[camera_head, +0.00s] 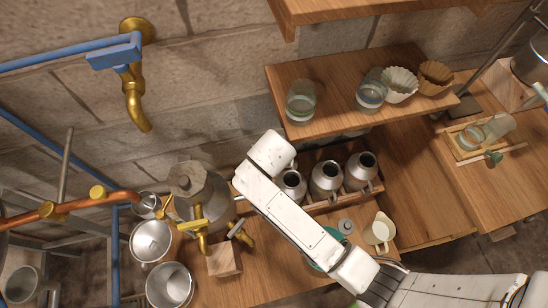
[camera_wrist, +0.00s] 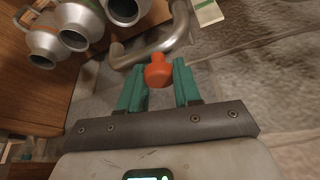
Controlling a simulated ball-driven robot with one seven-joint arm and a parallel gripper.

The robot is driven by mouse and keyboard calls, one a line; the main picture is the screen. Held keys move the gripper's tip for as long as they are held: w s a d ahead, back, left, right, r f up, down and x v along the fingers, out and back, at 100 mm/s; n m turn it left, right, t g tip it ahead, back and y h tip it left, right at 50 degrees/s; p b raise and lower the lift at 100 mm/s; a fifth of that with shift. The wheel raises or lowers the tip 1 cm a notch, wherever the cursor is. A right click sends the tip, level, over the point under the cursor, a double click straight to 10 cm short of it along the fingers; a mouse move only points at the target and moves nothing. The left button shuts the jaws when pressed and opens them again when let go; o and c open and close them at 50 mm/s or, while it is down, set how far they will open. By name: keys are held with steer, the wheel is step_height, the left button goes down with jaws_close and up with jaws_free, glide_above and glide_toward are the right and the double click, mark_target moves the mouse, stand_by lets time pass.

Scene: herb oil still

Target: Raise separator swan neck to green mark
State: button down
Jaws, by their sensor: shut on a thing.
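In the wrist view my gripper (camera_wrist: 159,80) has its teal fingers on either side of an orange knob (camera_wrist: 158,72) and is shut on it. The knob sits on a bent grey metal tube, the swan neck (camera_wrist: 152,50), which curves up to the right and back to the left. A pale plate with a green mark (camera_wrist: 207,12) is beside the tube's upper right, partly cut off by the frame. In the head view a grey metal vessel, apparently the separator (camera_head: 192,182), stands left of my arm. My arm hides the fingers and knob there.
Three metal cans (camera_head: 327,180) stand in a wooden rack right of my arm; they also show close in the wrist view (camera_wrist: 82,24). Open metal pots (camera_head: 152,241) stand left, brass taps (camera_head: 200,232) in front. A shelf (camera_head: 335,105) with jars overhangs behind. A cream jug (camera_head: 379,232) is right.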

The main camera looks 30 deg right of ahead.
steer(key=shift+w+a+r+p, duration=0.1)
steer(key=shift+a+r+p, duration=0.1)
steer(key=shift+r+p, duration=0.3)
steer(key=shift+w+a+r+p, duration=0.15)
steer(key=shift+r+p, duration=0.2)
steer(key=shift+r, duration=0.25)
steer(key=shift+a+r+p, duration=0.15)
steer(key=shift+r+p, duration=0.2)
steer(key=c, duration=0.9)
jaws_free()
steer(key=shift+f, duration=0.1)
steer(key=shift+o, duration=0.9)
steer(key=shift+s+f, duration=0.1)
steer(key=shift+d, duration=0.2)
